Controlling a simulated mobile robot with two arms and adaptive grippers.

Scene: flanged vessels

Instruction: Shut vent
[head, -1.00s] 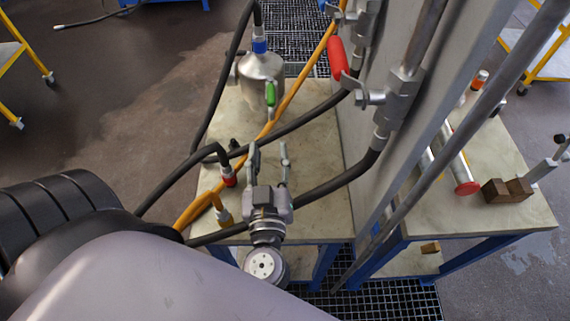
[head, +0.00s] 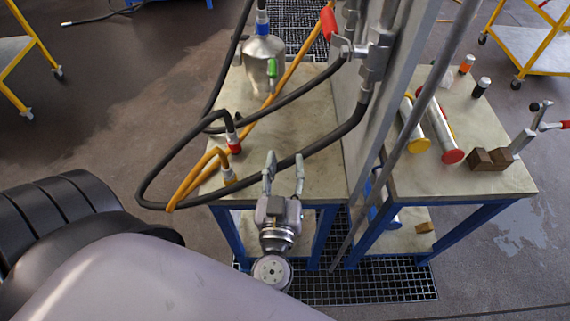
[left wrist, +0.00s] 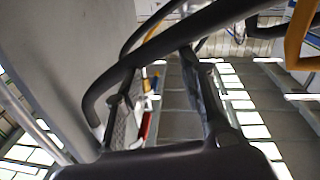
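I cannot tell for sure which valve is the vent. A valve with a green handle (head: 272,68) is on the steel vessel (head: 258,48), which stands at the back of the left table. A valve with a red lever (head: 328,22) is on the pipework by the upright panel. My left gripper (head: 284,164) is over the front of the left table, open and empty, fingers pointing away from me. A thick black hose (head: 325,143) passes by its fingertips; touching or not is unclear. The left wrist view shows the spread fingers (left wrist: 158,85) with the hose across them. My right gripper is out of view.
The grey panel (head: 347,125) stands right of the left table. An orange hose (head: 290,67) and black hoses cross the tabletop (head: 320,180). Yellow-framed carts stand farther off.

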